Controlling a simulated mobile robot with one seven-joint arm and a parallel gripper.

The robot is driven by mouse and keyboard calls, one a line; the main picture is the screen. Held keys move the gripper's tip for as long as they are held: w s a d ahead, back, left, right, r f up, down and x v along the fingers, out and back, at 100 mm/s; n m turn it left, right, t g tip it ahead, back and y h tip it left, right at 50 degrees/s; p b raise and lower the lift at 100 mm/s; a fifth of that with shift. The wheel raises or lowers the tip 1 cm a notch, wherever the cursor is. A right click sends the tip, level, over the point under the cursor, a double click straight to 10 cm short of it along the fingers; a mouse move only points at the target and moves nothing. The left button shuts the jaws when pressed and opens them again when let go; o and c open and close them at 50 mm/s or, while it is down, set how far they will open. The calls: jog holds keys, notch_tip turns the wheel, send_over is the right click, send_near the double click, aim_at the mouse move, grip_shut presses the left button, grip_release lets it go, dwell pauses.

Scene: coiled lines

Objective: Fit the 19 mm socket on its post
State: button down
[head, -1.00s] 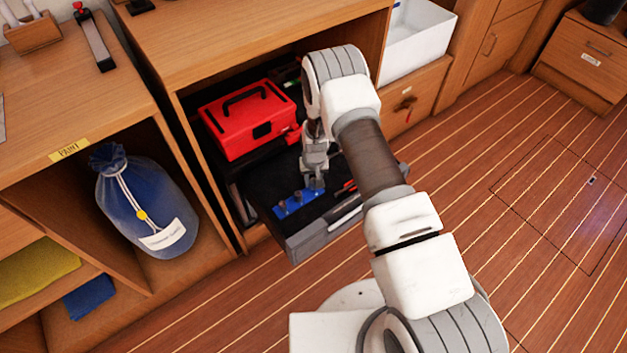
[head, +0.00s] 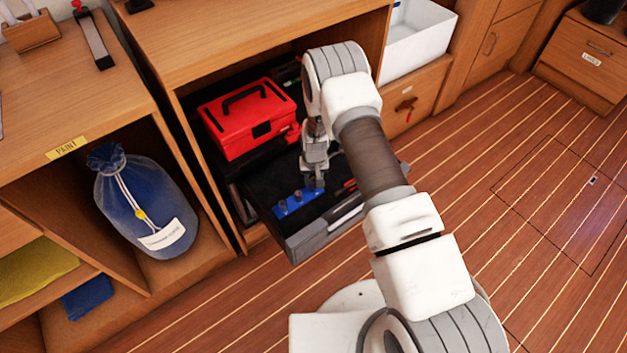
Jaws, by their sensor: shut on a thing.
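My gripper (head: 314,180) points down over the open drawer, at the right end of the blue socket rail (head: 294,205). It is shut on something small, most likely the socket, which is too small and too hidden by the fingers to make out. The blue rail lies on the dark drawer floor and carries small grey pieces on its posts. Whether the held piece touches a post cannot be told from this view.
The grey drawer (head: 310,241) stands pulled out below a red toolbox (head: 247,118). Red-handled tools (head: 347,186) lie right of the rail, partly behind my arm. A blue bag (head: 146,202) sits in the left cubby. The floor at right is clear.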

jog(key=shift+f, duration=0.15)
jog(key=shift+f+b, duration=0.75)
jog(key=shift+b, duration=0.05)
jog(key=shift+c, duration=0.8)
grip_release()
jog(key=shift+r, duration=0.1)
jog(key=shift+r+p, duration=1.4)
jog(key=shift+r, duration=0.95)
jog(key=shift+r, duration=0.15)
